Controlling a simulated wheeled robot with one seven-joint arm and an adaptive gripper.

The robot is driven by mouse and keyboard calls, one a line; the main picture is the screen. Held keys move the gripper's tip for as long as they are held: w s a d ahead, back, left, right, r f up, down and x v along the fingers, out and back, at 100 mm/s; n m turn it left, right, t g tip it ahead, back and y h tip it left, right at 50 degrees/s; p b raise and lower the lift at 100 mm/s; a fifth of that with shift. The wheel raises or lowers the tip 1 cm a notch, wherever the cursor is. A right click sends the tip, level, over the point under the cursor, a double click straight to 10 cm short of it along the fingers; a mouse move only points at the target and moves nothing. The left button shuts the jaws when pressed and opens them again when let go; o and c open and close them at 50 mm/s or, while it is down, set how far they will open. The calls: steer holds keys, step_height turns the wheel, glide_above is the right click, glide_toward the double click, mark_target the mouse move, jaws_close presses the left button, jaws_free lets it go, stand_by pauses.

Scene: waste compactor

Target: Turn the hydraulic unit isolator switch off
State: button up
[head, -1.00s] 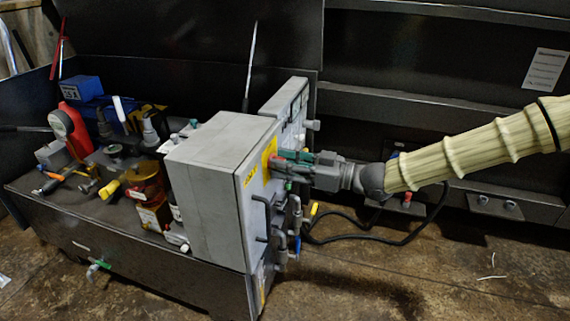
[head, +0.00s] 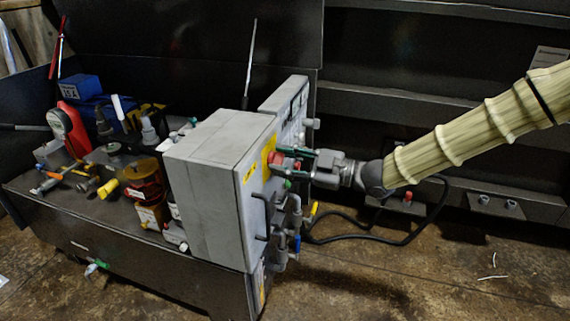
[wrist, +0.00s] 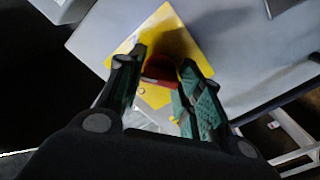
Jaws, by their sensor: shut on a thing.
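The isolator switch is a red knob (wrist: 160,68) on a yellow plate (wrist: 122,49) on the side of a grey cabinet. In the head view the red knob (head: 276,158) shows at the yellow plate (head: 268,152) on the grey cabinet (head: 212,170). My gripper (wrist: 163,72) has its two green-padded fingers on either side of the red knob and is shut on it. In the head view my gripper (head: 294,162) reaches the cabinet side from the right. The knob's pointer and any position marks are hidden.
A second grey box (head: 287,97) stands behind the cabinet. Handles and pipe fittings (head: 283,225) stick out below my gripper. A black cable (head: 385,238) lies on the floor. Several tools and parts crowd the bench (head: 60,205) at left.

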steer(key=shift+n+b, duration=3.6)
steer(key=shift+n, duration=1.9)
steer(key=o, duration=1)
steer(key=shift+d, duration=0.1)
steer(key=v, duration=1.1)
steer(key=shift+s+d, duration=0.15)
steer(key=shift+d, duration=0.2)
